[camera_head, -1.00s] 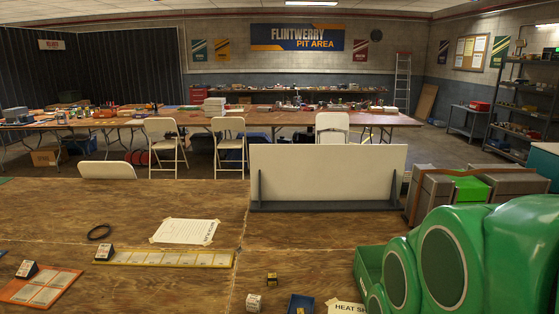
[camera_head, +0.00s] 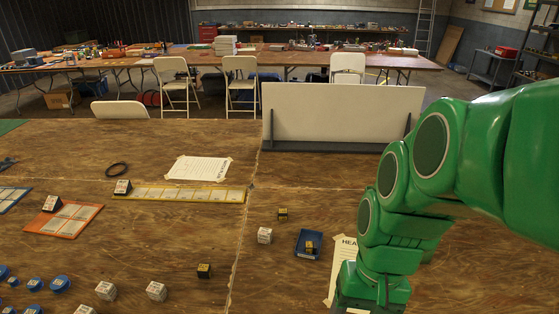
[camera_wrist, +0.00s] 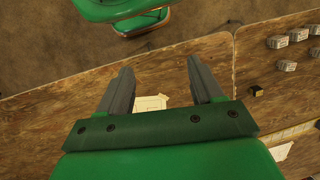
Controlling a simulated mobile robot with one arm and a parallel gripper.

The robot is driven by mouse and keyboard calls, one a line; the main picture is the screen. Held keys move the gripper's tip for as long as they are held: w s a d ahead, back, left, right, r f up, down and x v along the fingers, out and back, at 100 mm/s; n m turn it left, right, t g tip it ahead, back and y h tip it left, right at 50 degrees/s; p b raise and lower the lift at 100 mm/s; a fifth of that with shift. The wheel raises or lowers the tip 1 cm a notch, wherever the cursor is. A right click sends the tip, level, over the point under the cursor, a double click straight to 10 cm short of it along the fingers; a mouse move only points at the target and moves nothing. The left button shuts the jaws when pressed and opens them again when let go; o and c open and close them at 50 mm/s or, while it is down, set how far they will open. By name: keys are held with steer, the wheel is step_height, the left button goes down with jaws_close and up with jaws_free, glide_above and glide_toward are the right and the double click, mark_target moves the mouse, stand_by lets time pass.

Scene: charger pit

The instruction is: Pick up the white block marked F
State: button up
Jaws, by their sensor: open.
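Several white blocks with dark printing sit on the wooden table. One white block (camera_head: 264,235) stands alone near the table seam, left of a blue tray. Two others, a left one (camera_head: 105,290) and a right one (camera_head: 156,291), sit at the front left, with part of another at the bottom edge. I cannot read which is marked F. White blocks also show at the upper right of the wrist view (camera_wrist: 287,66). My gripper (camera_wrist: 160,68) is open and empty, its grey fingers apart, with the blocks off to its right. In the head view the fingers are out of frame.
The blue tray (camera_head: 304,252) holds a dark block. Dark blocks (camera_head: 283,214) (camera_head: 204,270) stand near the white ones. Blue round pieces (camera_head: 60,284) lie front left. A yellow strip (camera_head: 180,193), orange card (camera_head: 62,220) and white board (camera_head: 340,115) are farther back.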

steer(key=w+a+f+m+g+y, duration=0.15)
steer(key=w+a+m+y, duration=0.3)
steer(key=w+a, duration=0.8)
steer(key=m+t+y, duration=0.7)
steer(key=m+y, duration=0.1)
steer(key=m, duration=0.7)
glide_above(271, 235)
step_height(271, 235, down, 23)
steer(key=shift+g+h, duration=0.35)
steer(key=shift+d+f, duration=0.15)
steer(key=shift+f, duration=1)
steer(key=shift+d+f, duration=0.1)
steer(key=shift+f, duration=1.05)
step_height(271, 235, down, 2)
steer(key=shift+x, duration=1.15)
steer(key=shift+w+a, duration=0.1)
steer(key=shift+a, duration=0.2)
